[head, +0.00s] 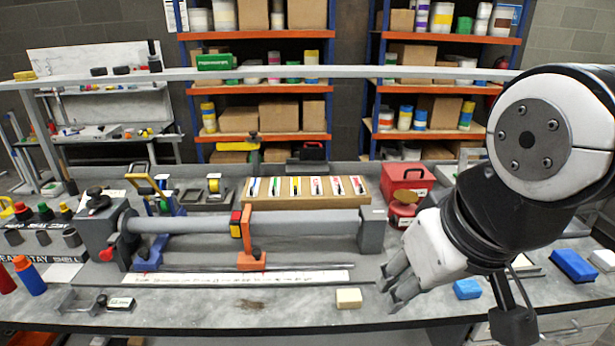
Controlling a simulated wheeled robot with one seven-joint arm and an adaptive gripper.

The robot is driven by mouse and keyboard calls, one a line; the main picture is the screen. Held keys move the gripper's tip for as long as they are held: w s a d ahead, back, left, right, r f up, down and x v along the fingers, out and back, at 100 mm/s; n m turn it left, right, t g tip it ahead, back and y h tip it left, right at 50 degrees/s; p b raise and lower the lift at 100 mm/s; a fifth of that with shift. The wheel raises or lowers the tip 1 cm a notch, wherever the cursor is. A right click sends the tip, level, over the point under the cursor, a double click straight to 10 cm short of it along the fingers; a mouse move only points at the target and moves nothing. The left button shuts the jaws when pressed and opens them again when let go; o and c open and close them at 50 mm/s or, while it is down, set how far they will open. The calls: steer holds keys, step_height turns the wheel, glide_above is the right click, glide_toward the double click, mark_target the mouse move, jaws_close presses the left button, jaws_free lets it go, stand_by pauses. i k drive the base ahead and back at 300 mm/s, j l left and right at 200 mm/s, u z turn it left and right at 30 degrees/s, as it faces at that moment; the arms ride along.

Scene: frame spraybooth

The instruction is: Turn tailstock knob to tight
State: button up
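A grey tube (290,222) lies level in a bench fixture, between a grey block (98,232) at the left and a narrower grey upright (373,232) at the right. A red knob (106,255) sits low on the left block, with a black handle (97,201) on top. My gripper (389,292) is open and empty, right of the upright, touching no knob.
A cream block (348,298) and a blue block (467,289) lie near the bench's front edge. A red toolbox (407,178) stands behind my gripper. A rack of several cards (259,201) is behind the tube. Bottles and cups crowd the left end.

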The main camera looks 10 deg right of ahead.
mark_target(393, 220)
steer(key=l+u, duration=0.15)
steer(key=l, duration=0.4)
steer(key=l+u, duration=0.15)
steer(key=l, duration=0.45)
steer(key=k+l+u, duration=0.15)
steer(key=l, duration=0.4)
steer(key=l+u, duration=0.15)
steer(key=l, duration=0.45)
steer(key=k, duration=0.65)
steer(key=i+j, duration=0.25)
steer(key=j, duration=0.2)
steer(key=i+j+u, duration=0.15)
steer(key=j, duration=0.3)
steer(key=i, duration=0.05)
